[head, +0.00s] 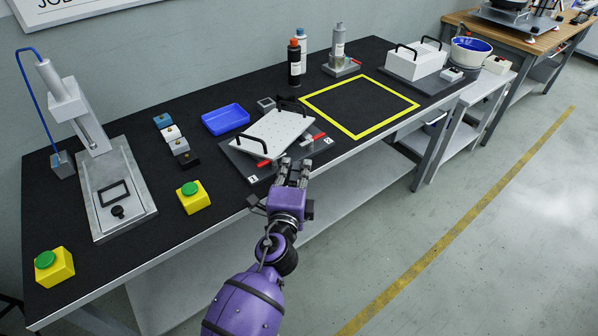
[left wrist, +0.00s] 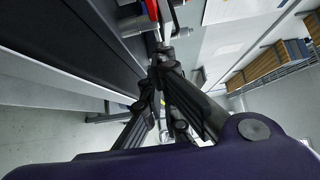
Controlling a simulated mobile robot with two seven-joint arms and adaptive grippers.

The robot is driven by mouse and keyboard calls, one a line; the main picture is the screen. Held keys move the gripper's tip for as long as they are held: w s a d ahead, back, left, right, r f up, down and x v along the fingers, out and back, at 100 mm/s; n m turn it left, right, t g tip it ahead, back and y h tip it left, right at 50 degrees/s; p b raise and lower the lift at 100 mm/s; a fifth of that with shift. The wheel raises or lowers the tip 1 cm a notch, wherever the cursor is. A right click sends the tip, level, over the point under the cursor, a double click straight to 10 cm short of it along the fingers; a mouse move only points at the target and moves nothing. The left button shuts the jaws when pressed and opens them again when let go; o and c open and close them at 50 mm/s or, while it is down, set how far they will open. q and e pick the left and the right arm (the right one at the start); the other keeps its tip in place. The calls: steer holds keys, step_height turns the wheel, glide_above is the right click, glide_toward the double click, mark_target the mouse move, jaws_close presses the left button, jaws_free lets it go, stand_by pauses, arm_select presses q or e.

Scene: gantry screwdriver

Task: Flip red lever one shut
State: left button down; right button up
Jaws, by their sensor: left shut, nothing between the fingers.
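A white perforated plate (head: 268,134) with black handles lies on a dark fixture base (head: 237,157) on the bench. Red lever one (head: 263,163) is at the plate's front left corner, near the label "1". Red lever two (head: 319,137) is at the plate's right side, near the label "2". My left gripper (head: 292,170) is shut and empty at the fixture's front edge, right of lever one and apart from it. In the left wrist view, a red lever part (left wrist: 152,10) shows beyond the fingertips (left wrist: 163,52); which lever is unclear. My right gripper is out of view.
A blue tray (head: 225,119), a green button on a yellow box (head: 193,197) and several small blocks stand left of the fixture. A bare area framed by a yellow square (head: 390,127) lies to the right. Two bottles (head: 294,62) stand behind.

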arm_select(q)
steer(key=shift+w+d+b, duration=0.3)
steer(key=shift+w+b, duration=0.2)
steer(key=shift+w, duration=0.3)
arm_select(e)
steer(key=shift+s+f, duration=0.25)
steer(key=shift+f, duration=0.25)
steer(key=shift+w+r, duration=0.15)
arm_select(q)
steer(key=shift+s, duration=0.15)
